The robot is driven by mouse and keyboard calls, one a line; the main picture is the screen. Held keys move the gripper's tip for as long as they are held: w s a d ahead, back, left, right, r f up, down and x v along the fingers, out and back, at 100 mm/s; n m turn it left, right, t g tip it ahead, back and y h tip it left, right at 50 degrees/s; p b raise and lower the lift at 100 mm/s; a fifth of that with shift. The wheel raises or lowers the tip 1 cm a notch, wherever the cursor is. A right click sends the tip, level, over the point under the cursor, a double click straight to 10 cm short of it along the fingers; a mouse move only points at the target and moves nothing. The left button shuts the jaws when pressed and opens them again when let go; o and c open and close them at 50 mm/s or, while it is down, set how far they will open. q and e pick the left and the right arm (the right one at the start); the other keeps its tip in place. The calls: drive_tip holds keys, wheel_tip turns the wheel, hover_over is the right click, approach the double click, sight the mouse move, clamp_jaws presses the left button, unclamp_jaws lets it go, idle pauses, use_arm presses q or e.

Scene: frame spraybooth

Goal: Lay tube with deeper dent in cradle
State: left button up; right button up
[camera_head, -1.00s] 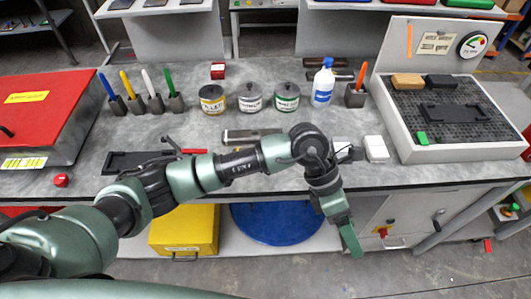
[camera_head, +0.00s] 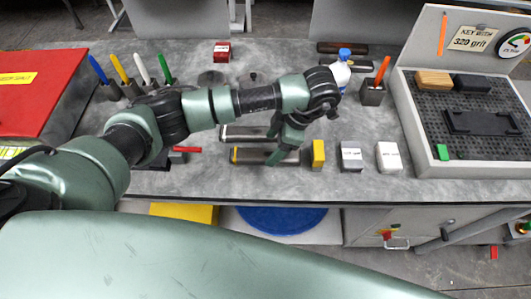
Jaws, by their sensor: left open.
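Two dark, long tube-like pieces lie on the grey bench, one behind (camera_head: 240,132) and one in front (camera_head: 250,156). My left gripper (camera_head: 277,143) is open and low over their right part, its green fingers partly hiding them. I cannot tell if it touches either. Two more dark long pieces lie at the back, one behind (camera_head: 341,47) the other (camera_head: 357,66). No dents can be made out. A black notched holder (camera_head: 482,123), perhaps the cradle, sits empty on the right tray's grid. My right gripper is not in view.
Yellow (camera_head: 318,153), grey (camera_head: 351,159) and white (camera_head: 389,157) blocks stand right of my gripper. A blue-capped bottle (camera_head: 342,72) is behind it. The tray's raised wall (camera_head: 407,110) bounds the right side. A red case (camera_head: 38,90) is at left.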

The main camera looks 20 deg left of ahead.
sight(267, 154)
use_arm(q)
drive_tip(key=p+x, duration=0.2)
drive_tip(key=shift+f, duration=0.25)
drive_tip(key=shift+x, duration=1.15)
drive_tip(key=shift+w, duration=0.1)
drive_tip(key=shift+c, duration=0.3)
clamp_jaws()
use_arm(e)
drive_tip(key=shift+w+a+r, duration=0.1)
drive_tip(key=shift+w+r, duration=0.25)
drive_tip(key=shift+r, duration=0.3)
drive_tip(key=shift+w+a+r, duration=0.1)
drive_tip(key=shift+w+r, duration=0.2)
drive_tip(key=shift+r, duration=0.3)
use_arm(q)
drive_tip(key=shift+w+r, duration=0.1)
drive_tip(key=shift+r, duration=0.05)
